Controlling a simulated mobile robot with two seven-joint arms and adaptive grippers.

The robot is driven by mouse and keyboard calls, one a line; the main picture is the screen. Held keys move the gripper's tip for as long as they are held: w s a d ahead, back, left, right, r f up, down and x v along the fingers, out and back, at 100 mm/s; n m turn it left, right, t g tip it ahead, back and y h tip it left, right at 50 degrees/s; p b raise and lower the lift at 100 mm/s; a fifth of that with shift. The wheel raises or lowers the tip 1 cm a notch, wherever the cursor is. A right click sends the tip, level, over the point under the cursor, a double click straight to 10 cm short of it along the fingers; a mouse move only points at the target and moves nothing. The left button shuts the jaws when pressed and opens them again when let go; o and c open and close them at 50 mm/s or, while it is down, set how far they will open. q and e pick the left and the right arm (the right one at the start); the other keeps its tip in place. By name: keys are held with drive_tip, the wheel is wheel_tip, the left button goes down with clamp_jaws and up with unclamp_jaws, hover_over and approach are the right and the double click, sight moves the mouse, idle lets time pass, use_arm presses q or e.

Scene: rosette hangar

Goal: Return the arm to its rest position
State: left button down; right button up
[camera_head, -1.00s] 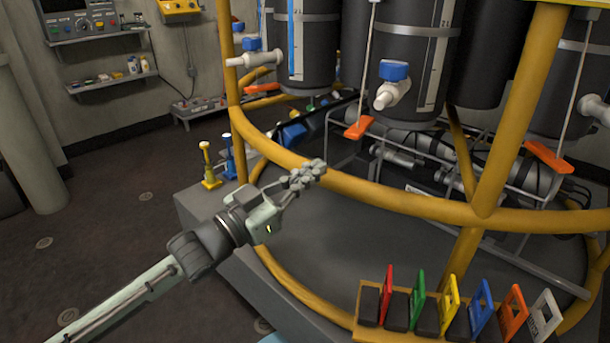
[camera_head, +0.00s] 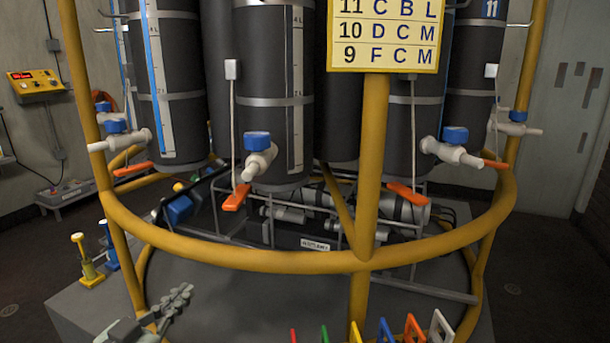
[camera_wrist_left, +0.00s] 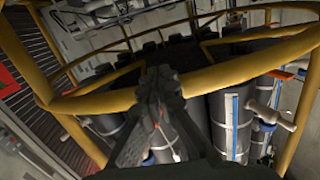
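My left gripper (camera_head: 180,298) shows at the bottom left of the head view, in front of the yellow ring rail of the rosette frame (camera_head: 240,258). Its grey fingers lie close together with nothing between them, and its arm is mostly below the picture edge. In the left wrist view the dark fingers (camera_wrist_left: 158,78) come together in front of a yellow rail (camera_wrist_left: 255,68). My right gripper is in neither view.
Dark cylinders with blue-handled valves (camera_head: 258,150) and orange levers (camera_head: 236,198) stand inside the frame. A yellow-framed sign (camera_head: 385,35) is on the post. Coloured tags (camera_head: 412,328) stand at the bottom. A yellow (camera_head: 86,262) and a blue fitting (camera_head: 108,250) stand at left.

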use_arm(q)
drive_tip(key=s+a+f+n+g+y, duration=0.1)
drive_tip(key=s+f+g+y, duration=0.15)
drive_tip(key=f, duration=0.55)
drive_tip(key=s+a+f+g+y, duration=0.1)
drive_tip(key=s+a+f+g, duration=0.15)
drive_tip(key=f, duration=0.65)
drive_tip(key=s+a+f+n+g+y, duration=0.1)
drive_tip(key=s+f+g+y, duration=0.15)
drive_tip(key=f, duration=0.55)
drive_tip(key=s+d+f+g, duration=0.2)
drive_tip(key=s+f+g, duration=0.4)
drive_tip(key=s+f, duration=0.8)
drive_tip(key=shift+s+d+f, duration=0.25)
drive_tip(key=shift+s+d, duration=0.05)
drive_tip(key=shift+s, duration=0.95)
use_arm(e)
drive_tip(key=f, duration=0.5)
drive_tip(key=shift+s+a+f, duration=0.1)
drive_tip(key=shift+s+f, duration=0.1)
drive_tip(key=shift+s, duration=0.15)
use_arm(q)
drive_tip(key=shift+g, duration=0.25)
